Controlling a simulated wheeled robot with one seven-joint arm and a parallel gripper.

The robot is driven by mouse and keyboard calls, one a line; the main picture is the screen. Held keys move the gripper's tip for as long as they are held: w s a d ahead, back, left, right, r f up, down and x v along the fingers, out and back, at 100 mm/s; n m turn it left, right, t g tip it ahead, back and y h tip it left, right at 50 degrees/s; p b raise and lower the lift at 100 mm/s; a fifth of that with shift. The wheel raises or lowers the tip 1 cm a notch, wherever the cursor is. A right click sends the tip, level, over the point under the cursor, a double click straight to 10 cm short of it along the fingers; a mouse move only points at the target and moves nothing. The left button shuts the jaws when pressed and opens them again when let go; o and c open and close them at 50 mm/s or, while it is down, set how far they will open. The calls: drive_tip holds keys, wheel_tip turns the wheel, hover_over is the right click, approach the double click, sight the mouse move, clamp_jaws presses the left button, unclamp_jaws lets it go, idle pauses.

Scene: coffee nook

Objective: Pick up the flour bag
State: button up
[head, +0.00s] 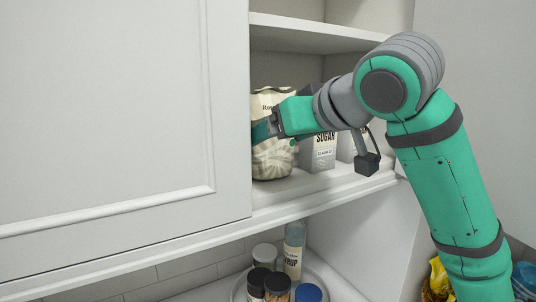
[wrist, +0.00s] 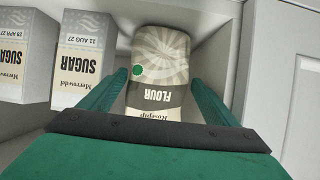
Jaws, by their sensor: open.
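The flour bag (head: 272,160) is cream-coloured with a sunburst pattern and stands on the cabinet shelf, partly hidden behind my gripper in the head view. In the wrist view the flour bag (wrist: 160,65) appears upside down, its dark FLOUR label readable. My gripper (head: 262,130) is open at the bag. In the wrist view my gripper (wrist: 158,85) has one green finger on each side of the bag's label end. I cannot tell whether either finger touches the bag.
Grey and white sugar boxes (wrist: 82,60) stand beside the bag on the shelf (head: 325,185). A closed white cabinet door (head: 120,110) is close on the left. Below, a round tray (head: 237,291) holds jars and a syrup bottle (head: 294,250).

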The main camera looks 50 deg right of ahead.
sight(270, 140)
drive_tip(key=x, duration=0.4)
drive_tip(key=shift+d+f, duration=0.15)
drive_tip(key=shift+f, duration=0.05)
drive_tip(key=c, duration=1.5)
drive_tip(key=shift+r, duration=0.1)
drive_tip(key=shift+c, duration=0.9)
